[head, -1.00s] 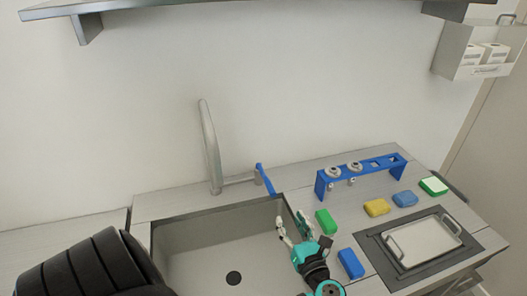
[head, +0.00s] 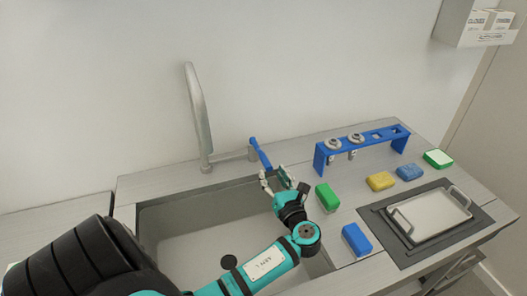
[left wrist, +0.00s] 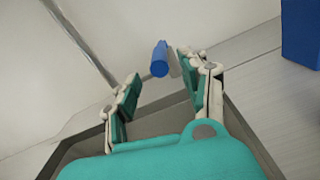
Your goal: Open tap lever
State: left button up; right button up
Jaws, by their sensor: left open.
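The blue tap lever (head: 260,152) stands up, slightly tilted, at the right end of the tap's base behind the sink. The grey tap (head: 201,115) rises to its left. My left gripper (head: 277,178) is open and empty, just in front of and below the lever in the head view. In the left wrist view the lever (left wrist: 160,59) shows end-on beyond and between the open fingers (left wrist: 157,95). I cannot see it touching either finger. My right gripper is not in view.
The sink (head: 180,225) lies below my left arm. A green sponge (head: 327,197) and a blue sponge (head: 356,240) lie right of the gripper. A blue rack (head: 362,148) with metal nozzles stands behind. A metal tray (head: 432,213) sits further right.

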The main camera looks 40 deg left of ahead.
aim_at(264, 159)
pick_arm(q)
jog(key=b+x, duration=0.3)
jog(key=x, duration=0.4)
jog(key=shift+w+a+f, duration=0.1)
jog(key=shift+w+a, duration=0.05)
jog(key=shift+a, duration=0.05)
jog(key=shift+w+a, duration=0.2)
jog(key=shift+a, duration=0.2)
grip_shut()
